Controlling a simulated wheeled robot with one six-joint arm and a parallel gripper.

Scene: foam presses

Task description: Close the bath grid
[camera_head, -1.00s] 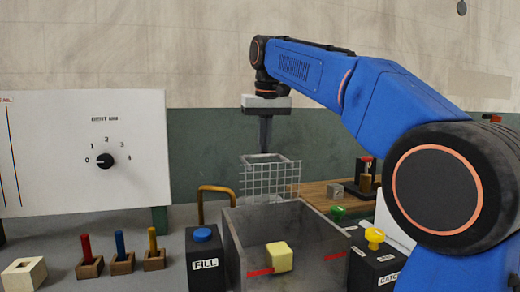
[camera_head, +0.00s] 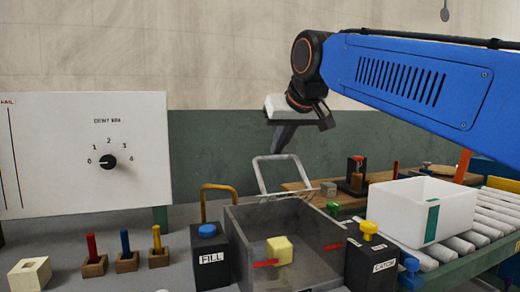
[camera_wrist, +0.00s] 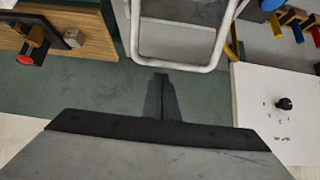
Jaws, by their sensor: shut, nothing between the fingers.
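The bath (camera_head: 330,215) is a grey open-topped box in the head view, with red marks on its walls and a yellow block (camera_head: 279,250) inside. The bath grid (camera_head: 289,172) shows as a pale tubular frame rising at the back edge of the bath and leaning. I cannot make out its mesh. My gripper (camera_head: 275,150) is shut and empty, tilted with its tip just above the frame's upper bar. In the wrist view the frame (camera_wrist: 180,66) lies in front of my shut fingertips (camera_wrist: 161,78). I cannot tell whether they touch.
The FILL box (camera_head: 211,258) with a blue button stands left of the bath, and the CATCH box (camera_head: 372,262) with a yellow knob stands right. A white bin (camera_head: 412,205) sits on a roller conveyor (camera_head: 480,226). Coloured pegs (camera_head: 125,241) and a dial panel (camera_head: 110,140) are at left.

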